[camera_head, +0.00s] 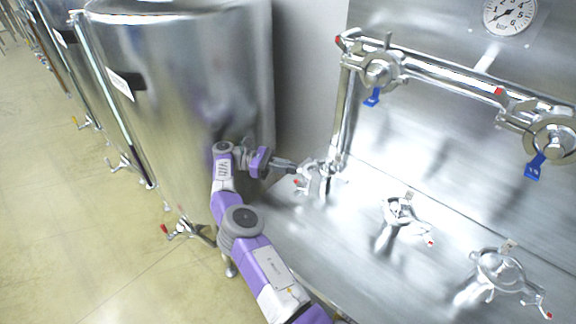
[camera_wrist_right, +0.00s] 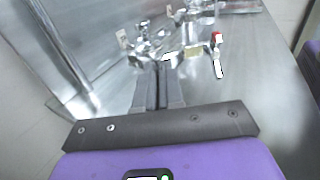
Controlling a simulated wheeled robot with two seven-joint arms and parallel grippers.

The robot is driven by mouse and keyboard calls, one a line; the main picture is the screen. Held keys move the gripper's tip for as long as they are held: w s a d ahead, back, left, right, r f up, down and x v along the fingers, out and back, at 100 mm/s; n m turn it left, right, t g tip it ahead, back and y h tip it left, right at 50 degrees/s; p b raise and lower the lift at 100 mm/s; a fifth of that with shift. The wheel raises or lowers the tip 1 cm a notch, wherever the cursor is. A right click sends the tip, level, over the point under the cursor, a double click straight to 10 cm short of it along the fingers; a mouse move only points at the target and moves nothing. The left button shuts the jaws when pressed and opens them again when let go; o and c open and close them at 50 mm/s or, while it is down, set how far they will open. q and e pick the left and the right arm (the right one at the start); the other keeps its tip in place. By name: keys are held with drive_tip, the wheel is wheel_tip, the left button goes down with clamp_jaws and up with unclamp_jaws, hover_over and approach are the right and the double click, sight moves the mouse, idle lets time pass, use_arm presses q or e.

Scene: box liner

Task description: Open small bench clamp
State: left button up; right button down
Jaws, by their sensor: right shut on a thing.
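A small metal clamp (camera_head: 318,176) with a red-tipped handle stands on the steel bench, at the foot of the vertical pipe. My right gripper (camera_head: 298,164) reaches it from the left in the head view. In the right wrist view, the gripper's two grey fingers (camera_wrist_right: 158,66) are close together at the clamp's near side. They are shut on a part of the clamp, and the held part is mostly hidden between the tips. Whether the clamp is open or closed I cannot tell. My left gripper is not in view.
Two more clamped fittings stand to the right on the bench, a middle one (camera_head: 400,210) and a larger one (camera_head: 498,268). A pipe (camera_head: 440,66) with blue-handled valves runs above. A large steel tank (camera_head: 185,90) stands left, close to my right arm.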

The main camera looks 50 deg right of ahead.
idle(0.3)
drive_tip(key=c, duration=1.3)
unclamp_jaws()
drive_tip(key=shift+o, duration=0.2)
wheel_tip(320, 180, up, 10)
drive_tip(key=p, duration=0.6)
drive_tip(key=shift+p, duration=0.3)
